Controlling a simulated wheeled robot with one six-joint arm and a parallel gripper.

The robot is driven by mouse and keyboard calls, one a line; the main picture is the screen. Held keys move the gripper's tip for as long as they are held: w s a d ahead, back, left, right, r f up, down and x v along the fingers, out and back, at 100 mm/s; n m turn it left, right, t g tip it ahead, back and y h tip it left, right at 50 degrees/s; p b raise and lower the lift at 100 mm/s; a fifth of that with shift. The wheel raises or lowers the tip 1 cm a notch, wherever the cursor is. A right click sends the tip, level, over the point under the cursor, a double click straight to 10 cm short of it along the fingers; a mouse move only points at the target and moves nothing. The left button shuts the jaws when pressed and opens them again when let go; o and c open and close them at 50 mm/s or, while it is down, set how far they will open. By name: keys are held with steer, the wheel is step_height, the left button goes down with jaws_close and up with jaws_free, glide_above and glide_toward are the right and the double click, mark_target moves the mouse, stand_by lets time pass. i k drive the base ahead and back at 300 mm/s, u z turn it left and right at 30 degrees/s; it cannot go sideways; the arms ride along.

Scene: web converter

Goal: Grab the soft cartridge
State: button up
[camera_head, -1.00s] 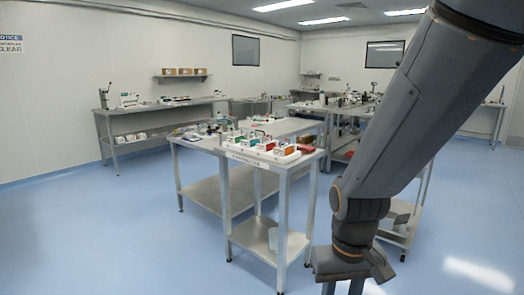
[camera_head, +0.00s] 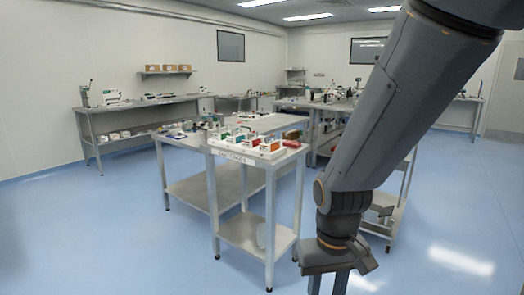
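Several small coloured cartridges (camera_head: 241,138) stand in a row in a white tray (camera_head: 272,154) on the near corner of a steel table. Green, red, blue and orange faces show. They are too small to tell which one is the soft cartridge. A label on the table's front edge under them looks like "CARTRIDGES". My gripper (camera_head: 328,284) hangs at the bottom, right of the table and well apart from the cartridges. Its two fingers point down with a gap between them, and nothing shows in it. The fingertips are cut off by the lower edge.
Another bench (camera_head: 85,109) runs along the left wall. More benches stand behind, partly hidden by my arm. The blue floor (camera_head: 130,240) is clear at front left.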

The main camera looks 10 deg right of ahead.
mark_target(273, 145)
steer(key=u, duration=0.6)
steer(key=i, duration=0.9)
steer(key=z, duration=0.65)
steer(key=i, duration=0.9)
steer(key=z, duration=0.25)
